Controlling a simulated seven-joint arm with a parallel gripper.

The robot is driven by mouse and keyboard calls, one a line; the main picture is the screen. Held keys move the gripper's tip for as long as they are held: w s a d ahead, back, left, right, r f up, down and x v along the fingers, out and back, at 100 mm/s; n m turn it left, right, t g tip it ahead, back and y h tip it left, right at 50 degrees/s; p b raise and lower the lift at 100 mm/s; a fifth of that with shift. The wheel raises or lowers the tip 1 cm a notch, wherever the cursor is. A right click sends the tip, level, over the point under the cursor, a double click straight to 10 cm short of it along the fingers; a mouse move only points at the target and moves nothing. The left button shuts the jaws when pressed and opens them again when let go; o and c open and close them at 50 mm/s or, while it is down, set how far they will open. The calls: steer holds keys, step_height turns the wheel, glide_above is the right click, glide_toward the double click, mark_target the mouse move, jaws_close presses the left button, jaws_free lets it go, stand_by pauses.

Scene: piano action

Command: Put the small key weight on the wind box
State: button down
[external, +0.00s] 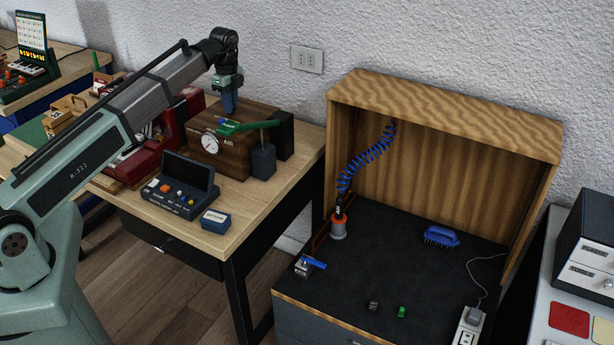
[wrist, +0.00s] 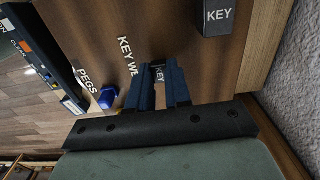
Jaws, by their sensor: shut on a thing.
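The wind box (external: 202,158) is a brown wooden box with a round gauge and the word AIR, standing on the left table. My gripper (external: 229,108) points down over its top in the external view. In the wrist view my gripper (wrist: 165,92) has its two dark blue fingers shut on the small key weight (wrist: 159,73), a small dark block with KEY on it. Its underside is hidden, so I cannot tell whether it touches the wood below. The small weight cannot be made out in the external view.
A larger dark block marked KEY (wrist: 220,18) is close by in the wrist view. A control panel (external: 180,194) and small blue box (external: 215,221) stand in front.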

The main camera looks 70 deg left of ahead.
steer(key=c, duration=1.1)
jaws_free()
steer(key=shift+f, duration=0.1)
steer(key=shift+o, duration=0.2)
step_height(320, 180, up, 12)
steer(key=shift+o, duration=0.2)
